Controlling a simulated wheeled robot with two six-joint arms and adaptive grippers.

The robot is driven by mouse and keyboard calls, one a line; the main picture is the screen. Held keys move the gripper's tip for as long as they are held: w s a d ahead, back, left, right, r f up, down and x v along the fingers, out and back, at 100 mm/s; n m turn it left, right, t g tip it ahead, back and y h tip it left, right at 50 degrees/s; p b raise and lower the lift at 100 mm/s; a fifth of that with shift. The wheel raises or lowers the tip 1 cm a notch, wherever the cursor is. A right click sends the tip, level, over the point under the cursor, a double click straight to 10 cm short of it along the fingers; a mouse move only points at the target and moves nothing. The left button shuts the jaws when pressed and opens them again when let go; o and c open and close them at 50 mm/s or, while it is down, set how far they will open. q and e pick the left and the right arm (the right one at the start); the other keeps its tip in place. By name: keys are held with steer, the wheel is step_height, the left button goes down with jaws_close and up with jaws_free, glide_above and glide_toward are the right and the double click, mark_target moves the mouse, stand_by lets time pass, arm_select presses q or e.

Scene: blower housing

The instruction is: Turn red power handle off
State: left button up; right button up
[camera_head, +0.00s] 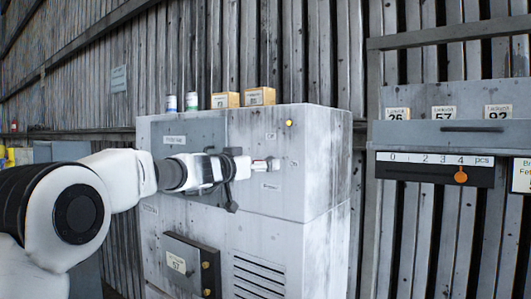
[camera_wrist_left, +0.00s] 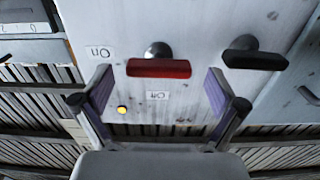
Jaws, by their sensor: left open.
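The red power handle (camera_wrist_left: 158,68) is a bar on a round shaft on the pale cabinet face. It lies crosswise in the left wrist view. An "On" label (camera_wrist_left: 100,52) is at its left and an "Off" label (camera_wrist_left: 157,96) below it in that view. My left gripper (camera_wrist_left: 158,76) is open, one finger on each side of the handle, with gaps at both ends. In the head view my left gripper (camera_head: 246,166) reaches the cabinet's upper front, and a bit of the red handle (camera_head: 272,163) shows past it. My right gripper is not in view.
A black handle (camera_wrist_left: 255,57) sits close beside the right finger in the wrist view. A yellow lamp (camera_wrist_left: 122,109) is near the left finger. Boxes (camera_head: 225,100) and cans (camera_head: 191,101) stand on the cabinet top (camera_head: 320,120). A shelf unit (camera_head: 450,135) is at right.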

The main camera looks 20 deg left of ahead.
arm_select(q)
steer(key=shift+w+d+r+p, duration=0.4)
steer(key=shift+w+d+p, duration=0.05)
steer(key=shift+w, duration=0.25)
steer(key=shift+w+d, duration=0.1)
steer(key=shift+w, duration=0.1)
steer(key=shift+f, duration=0.15)
steer(key=shift+a+f, duration=0.15)
steer(key=shift+a, duration=0.1)
steer(key=shift+w+d, duration=0.1)
steer(key=shift+d, duration=0.05)
steer(key=c, duration=1.2)
steer(key=shift+o, duration=0.2)
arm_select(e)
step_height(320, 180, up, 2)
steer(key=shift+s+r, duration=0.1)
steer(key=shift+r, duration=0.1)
